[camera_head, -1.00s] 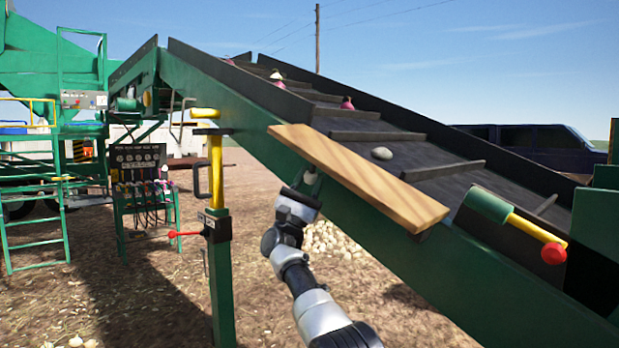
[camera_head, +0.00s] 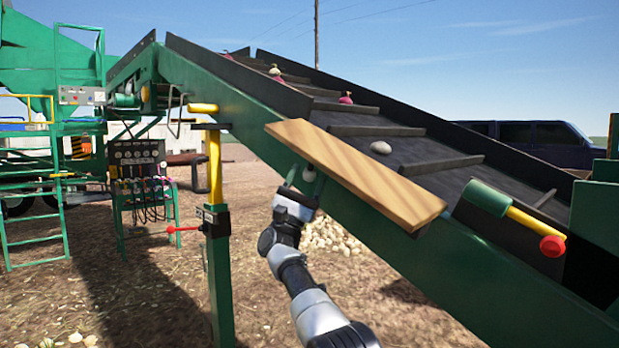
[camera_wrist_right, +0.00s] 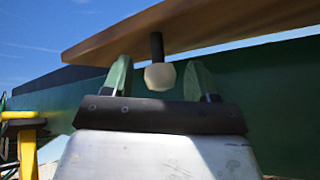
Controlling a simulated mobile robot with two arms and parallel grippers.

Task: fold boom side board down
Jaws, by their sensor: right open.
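The boom side board (camera_head: 355,174) is a wooden plank along the near side of the sloping green boom (camera_head: 245,132). It looks flat, raised like a shelf. A pale round knob (camera_wrist_right: 160,77) on a dark stem hangs from its underside; it shows small in the head view (camera_head: 309,175). My right gripper (camera_head: 303,178) is just below the board. In the right wrist view its green fingers (camera_wrist_right: 158,78) stand open on either side of the knob, with gaps visible; contact is not clear. My left gripper is out of view.
A yellow-handled post (camera_head: 216,170) with a red lever stands left of my arm. A green and yellow handle with a red knob (camera_head: 552,246) sticks out at right. The belt (camera_head: 395,150) carries a few onions. A lever panel (camera_head: 137,165) stands at left.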

